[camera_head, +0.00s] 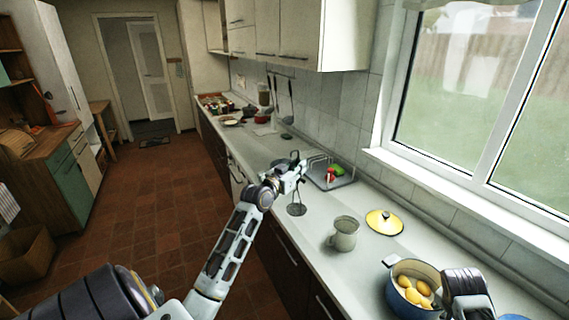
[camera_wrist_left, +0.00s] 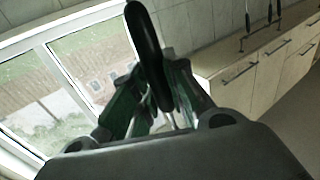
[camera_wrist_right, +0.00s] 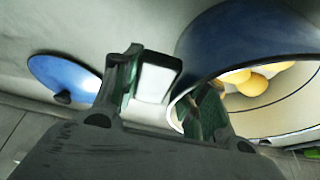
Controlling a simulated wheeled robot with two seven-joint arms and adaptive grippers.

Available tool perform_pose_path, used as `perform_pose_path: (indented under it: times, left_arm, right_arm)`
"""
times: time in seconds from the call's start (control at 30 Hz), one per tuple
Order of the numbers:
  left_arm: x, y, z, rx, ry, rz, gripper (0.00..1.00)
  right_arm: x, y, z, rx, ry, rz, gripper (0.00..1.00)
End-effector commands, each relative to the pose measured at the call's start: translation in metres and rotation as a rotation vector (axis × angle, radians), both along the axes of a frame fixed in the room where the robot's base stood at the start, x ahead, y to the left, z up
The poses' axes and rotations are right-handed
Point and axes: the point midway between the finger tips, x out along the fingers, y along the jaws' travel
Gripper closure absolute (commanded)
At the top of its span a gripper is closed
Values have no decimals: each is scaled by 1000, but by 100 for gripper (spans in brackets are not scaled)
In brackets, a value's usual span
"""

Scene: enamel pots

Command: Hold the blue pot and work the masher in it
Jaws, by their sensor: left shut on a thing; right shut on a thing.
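The blue pot (camera_head: 398,293) stands on the counter at the lower right of the head view, with several yellow potatoes (camera_head: 414,293) inside. It also shows in the right wrist view (camera_wrist_right: 240,32). My right gripper (camera_head: 445,292) is shut on the pot at its right side; the exact grip is partly hidden. My left gripper (camera_head: 299,168) is shut on the masher's dark handle (camera_wrist_left: 146,42). The masher (camera_head: 297,209) hangs with its head down over the counter, left of and apart from the pot. I cannot tell whether its head touches the counter.
A pale mug (camera_head: 344,236) and a yellow lid (camera_head: 384,222) stand between masher and pot. A dish rack (camera_head: 335,181) with red and green things is behind the left gripper. A blue lid (camera_wrist_right: 62,74) lies beside the pot. The window wall bounds the counter.

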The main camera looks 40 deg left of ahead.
Motion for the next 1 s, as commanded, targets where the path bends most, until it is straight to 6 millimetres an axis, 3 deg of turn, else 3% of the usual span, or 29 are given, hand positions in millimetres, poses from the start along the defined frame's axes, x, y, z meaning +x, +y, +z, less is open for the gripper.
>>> perform_pose_path:
  times: [0.2, 0.5, 1.0]
  left_arm:
    - [28, -57, -16, 0, -1, -120, 100]
    - [55, -142, -27, 1, -2, -304, 100]
    - [69, -291, -21, 0, -3, -642, 100]
  right_arm:
    - [0, 1, 0, 2, -1, 1, 96]
    - [0, 1, 0, 2, -1, 1, 96]
    - [0, 1, 0, 2, -1, 1, 96]
